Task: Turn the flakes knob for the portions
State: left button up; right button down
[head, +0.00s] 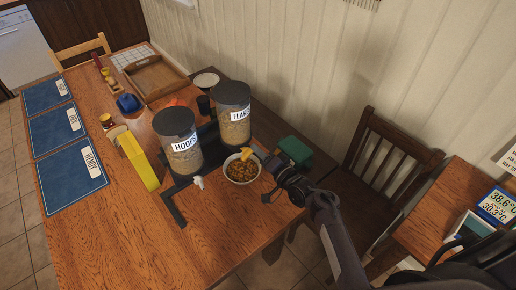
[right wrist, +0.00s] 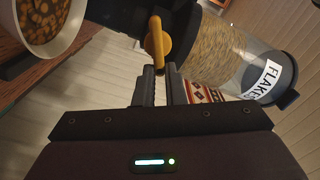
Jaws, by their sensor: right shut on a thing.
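The flakes dispenser (head: 235,128) is a clear cylinder with a dark lid and a FLAKES label, standing on a black stand. It also shows tilted in the right wrist view (right wrist: 225,62). Its knob (right wrist: 157,40) is yellow. My right gripper (right wrist: 160,72) is shut on the knob's lower end, and in the head view the gripper (head: 266,165) reaches in from the right. A white bowl (head: 230,180) holding brown cereal stands under the flakes dispenser. My left gripper is not in view.
The hoops dispenser (head: 183,155) with a white knob (head: 199,182) stands to the left. A yellow box (head: 138,162), a dark green box (head: 295,151), a wooden tray (head: 155,78) and blue mats (head: 57,133) are around. The table's front is clear.

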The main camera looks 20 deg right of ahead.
jog(key=shift+d+f+m+p, duration=0.1)
jog(key=shift+f+m+p, duration=0.15)
jog(key=shift+m, duration=0.6)
jog(key=shift+f+m+p, duration=0.15)
jog(key=shift+m+p, duration=0.1)
jog(key=shift+m, duration=0.65)
jog(key=shift+d+f+m+p, duration=0.1)
jog(key=shift+f+m+p, duration=0.15)
jog(key=shift+m, duration=0.6)
jog(key=c, duration=1.5)
grip_release()
jog(key=b+v, duration=0.1)
jog(key=v, duration=0.6)
jog(key=shift+s, duration=0.35)
